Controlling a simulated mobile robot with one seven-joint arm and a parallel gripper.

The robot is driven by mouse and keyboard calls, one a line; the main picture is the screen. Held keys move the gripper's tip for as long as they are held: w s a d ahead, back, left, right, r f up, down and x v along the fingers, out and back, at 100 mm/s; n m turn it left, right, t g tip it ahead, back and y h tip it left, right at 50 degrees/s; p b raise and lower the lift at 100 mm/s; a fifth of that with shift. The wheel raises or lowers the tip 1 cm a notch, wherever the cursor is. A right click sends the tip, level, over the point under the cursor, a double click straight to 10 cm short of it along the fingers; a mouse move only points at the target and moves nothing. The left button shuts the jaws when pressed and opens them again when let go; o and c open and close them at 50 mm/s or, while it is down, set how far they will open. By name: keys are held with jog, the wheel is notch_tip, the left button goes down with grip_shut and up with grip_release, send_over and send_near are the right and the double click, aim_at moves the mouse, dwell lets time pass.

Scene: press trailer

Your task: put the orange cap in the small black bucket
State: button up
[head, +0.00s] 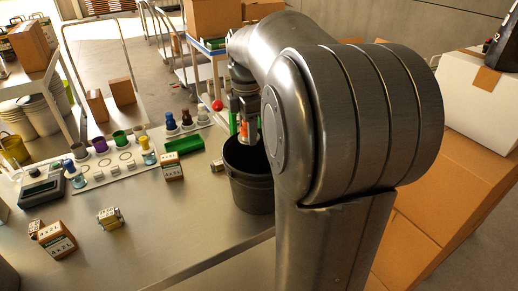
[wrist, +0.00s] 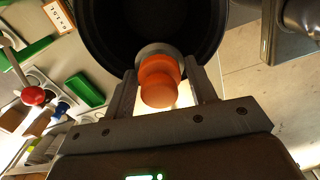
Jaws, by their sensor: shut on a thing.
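The small black bucket (head: 250,190) stands upright near the table's right edge, partly hidden by my arm. Its dark open mouth fills the top of the wrist view, with its wall (wrist: 97,32) at the left. My gripper (head: 244,130) points down at the bucket's mouth. In the wrist view my gripper (wrist: 160,68) is shut on the orange cap (wrist: 158,88), which sits between the two fingers with a grey round part at its far end. The cap (head: 243,127) shows only as a small orange patch in the head view. In the wrist view it overlaps the bucket's near rim.
A green tray (head: 184,145) and a small labelled box (head: 172,167) stand left of the bucket. A white rack (head: 108,165) with several coloured caps or bottles lies farther left. A red ball (head: 217,105) is behind the bucket. The table's front middle is clear.

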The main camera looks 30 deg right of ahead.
notch_tip(320, 180, down, 23)
dwell(0.6)
jog(key=shift+f, duration=0.15)
jog(key=o, duration=1)
notch_tip(320, 180, up, 12)
jog(key=shift+r, duration=0.15)
